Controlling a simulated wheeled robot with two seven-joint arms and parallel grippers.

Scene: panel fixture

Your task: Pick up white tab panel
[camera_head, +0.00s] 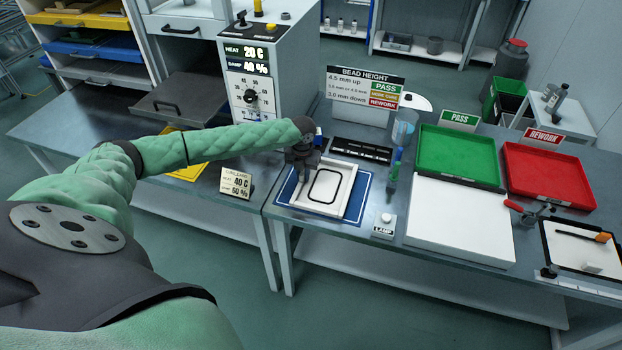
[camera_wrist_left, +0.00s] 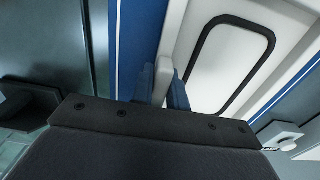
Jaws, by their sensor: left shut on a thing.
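The white tab panel (camera_head: 341,206) is a pale square with a raised rim and a black rounded bead outline on its face. It is at the blue mat (camera_head: 283,189) near the table's left front edge; I cannot tell if it rests on it or is slightly above. My left gripper (camera_head: 301,172) is at the panel's far left corner. In the left wrist view, the blue fingers (camera_wrist_left: 163,88) are shut on the panel's white tab (camera_wrist_left: 165,73), and part of the panel face (camera_wrist_left: 232,64) shows at the right. My right gripper is not in view.
A lamp button block (camera_head: 384,226) stands right of the mat. Beyond it are a white board (camera_head: 460,222), a green tray (camera_head: 458,155) and a red tray (camera_head: 549,176). A black bar (camera_head: 361,149) and the bead height sign (camera_head: 365,88) are behind the panel.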

